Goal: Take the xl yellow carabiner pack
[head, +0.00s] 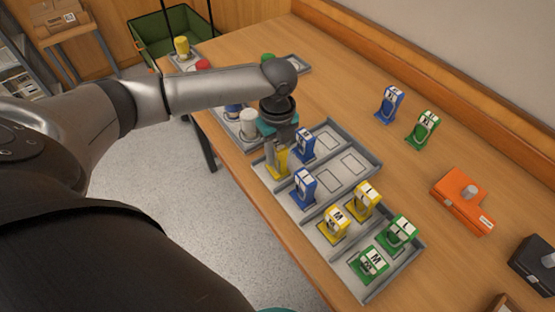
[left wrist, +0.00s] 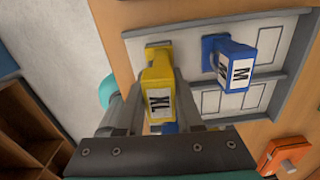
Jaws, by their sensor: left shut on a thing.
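The yellow carabiner pack marked XL (left wrist: 160,97) is between the fingers of my left gripper (left wrist: 150,112), which is shut on it. In the head view the yellow pack (head: 281,166) shows only in part below my left gripper (head: 277,150). It is over the left row of the grey tray (head: 349,159); I cannot tell whether it still touches the tray. A blue pack marked M (left wrist: 235,65) stands close beside it and also shows in the head view (head: 305,145). My right gripper is not in view.
Another blue pack (head: 303,187) stands nearby in the tray. Yellow packs (head: 334,226) and green packs (head: 371,265) stand in the nearer section. Loose blue (head: 390,104) and green (head: 427,129) packs and an orange device (head: 459,203) stand right. A white jar (head: 250,124) is close behind my gripper.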

